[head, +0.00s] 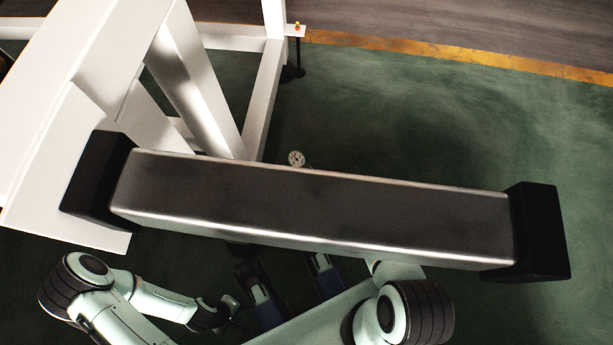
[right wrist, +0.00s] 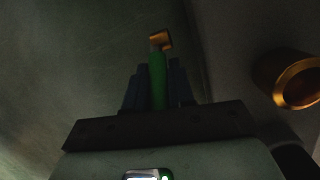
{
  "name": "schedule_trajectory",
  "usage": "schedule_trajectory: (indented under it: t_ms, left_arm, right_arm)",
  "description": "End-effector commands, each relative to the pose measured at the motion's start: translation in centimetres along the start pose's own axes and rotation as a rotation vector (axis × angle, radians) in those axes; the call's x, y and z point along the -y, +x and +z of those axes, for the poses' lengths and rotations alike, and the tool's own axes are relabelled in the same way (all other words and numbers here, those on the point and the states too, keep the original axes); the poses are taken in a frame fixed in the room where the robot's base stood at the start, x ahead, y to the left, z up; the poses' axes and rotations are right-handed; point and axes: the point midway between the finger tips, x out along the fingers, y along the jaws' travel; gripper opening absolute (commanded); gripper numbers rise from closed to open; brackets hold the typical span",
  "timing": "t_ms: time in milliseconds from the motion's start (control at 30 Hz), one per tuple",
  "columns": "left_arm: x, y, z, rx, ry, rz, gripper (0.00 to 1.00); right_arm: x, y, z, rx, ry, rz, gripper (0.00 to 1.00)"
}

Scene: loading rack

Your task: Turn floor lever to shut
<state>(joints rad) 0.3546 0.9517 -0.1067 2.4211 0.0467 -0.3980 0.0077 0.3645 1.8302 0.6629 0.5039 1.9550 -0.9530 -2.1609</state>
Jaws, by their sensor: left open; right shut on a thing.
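The floor lever (right wrist: 158,80) shows in the right wrist view as a green bar with a brass-coloured piece at its far end. My right gripper (right wrist: 158,72) is shut on it, with one dark finger on each side. The lever and the right gripper cannot be made out in the head view, where a big metal beam covers much of the middle. My left gripper (head: 290,278) is open, with its blue-and-dark fingers apart and nothing seen between them, below the beam in the head view.
The grey metal beam (head: 310,205) with black end caps crosses the head view. A white frame (head: 50,130) stands at left. A round gauge (head: 296,158) shows just above the beam. A brass cylinder (right wrist: 292,80) is right of the lever. Green floor (head: 450,130) is clear at upper right.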

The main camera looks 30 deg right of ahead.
Motion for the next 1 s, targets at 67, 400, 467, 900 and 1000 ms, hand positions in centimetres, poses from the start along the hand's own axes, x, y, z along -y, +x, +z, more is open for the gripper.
schedule_trajectory:
  t_ms: [67, 400, 467, 900, 1000]
  left_arm:
    - [0.0, 0.0, 0.0, 0.0, 0.0, 0.0, 0.43]
    - [0.0, 0.0, -0.01, 0.0, 0.0, 0.0, 0.43]
    - [0.0, 0.0, -0.01, 0.0, 0.0, 0.0, 0.43]
    - [0.0, 0.0, 0.0, 0.0, 0.0, 0.0, 0.43]
    - [-0.05, -0.06, -0.05, -0.002, 0.001, 0.001, 0.43]
  right_arm:
    - [0.02, -0.06, -0.26, -0.001, 0.001, 0.0, 0.0]
    - [-0.04, -0.03, -0.29, 0.007, -0.001, 0.002, 0.0]
    - [-0.04, -0.03, -0.29, 0.006, -0.001, 0.002, 0.0]
    - [-0.02, 0.01, -0.17, 0.009, -0.001, 0.002, 0.45]
    - [-0.01, -0.11, -0.16, 0.009, -0.001, 0.002, 0.45]
